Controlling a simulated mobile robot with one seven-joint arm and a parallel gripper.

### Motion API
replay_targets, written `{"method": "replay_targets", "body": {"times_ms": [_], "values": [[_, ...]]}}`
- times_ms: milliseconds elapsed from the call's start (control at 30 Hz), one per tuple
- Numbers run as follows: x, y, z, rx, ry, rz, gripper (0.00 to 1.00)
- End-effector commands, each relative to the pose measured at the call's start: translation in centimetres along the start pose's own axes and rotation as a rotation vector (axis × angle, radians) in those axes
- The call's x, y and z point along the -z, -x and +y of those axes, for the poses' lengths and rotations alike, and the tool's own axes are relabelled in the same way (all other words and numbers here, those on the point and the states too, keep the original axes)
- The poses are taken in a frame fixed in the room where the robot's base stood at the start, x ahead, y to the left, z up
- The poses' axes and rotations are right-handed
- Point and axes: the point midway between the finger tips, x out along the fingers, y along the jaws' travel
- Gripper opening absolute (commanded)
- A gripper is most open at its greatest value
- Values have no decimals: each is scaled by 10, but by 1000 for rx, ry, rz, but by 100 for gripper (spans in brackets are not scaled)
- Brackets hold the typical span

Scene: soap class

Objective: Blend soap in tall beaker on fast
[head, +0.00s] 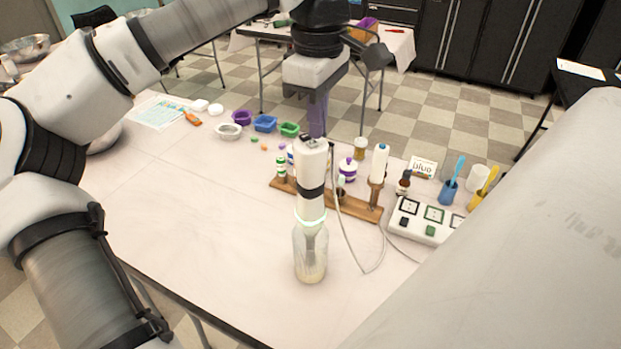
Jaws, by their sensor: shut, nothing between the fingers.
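A white stick blender (311,165) with a black band stands upright in the tall clear beaker (311,265), its shaft down in the pale soap at the bottom. A light green ring shows around the blender near the beaker's mouth. My gripper (317,128) points down with its purple fingers shut and empty, at or just behind the blender's top. I cannot tell whether they touch it. The blender's cord runs right to a white control box (425,221) with several square dark and green markings or buttons; its labels are too small to read.
A wooden rack (352,206) with bottles stands behind the beaker. Small coloured bowls (265,123) sit at the back. The table's left half is mostly clear.

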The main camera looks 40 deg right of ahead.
Motion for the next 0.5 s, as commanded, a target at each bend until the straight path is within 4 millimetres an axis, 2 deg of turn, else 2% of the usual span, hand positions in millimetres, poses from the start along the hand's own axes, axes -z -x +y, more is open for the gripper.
{"method": "replay_targets", "body": {"times_ms": [500], "values": [[0, -5, 0, 0, 0, 0, 0]]}}
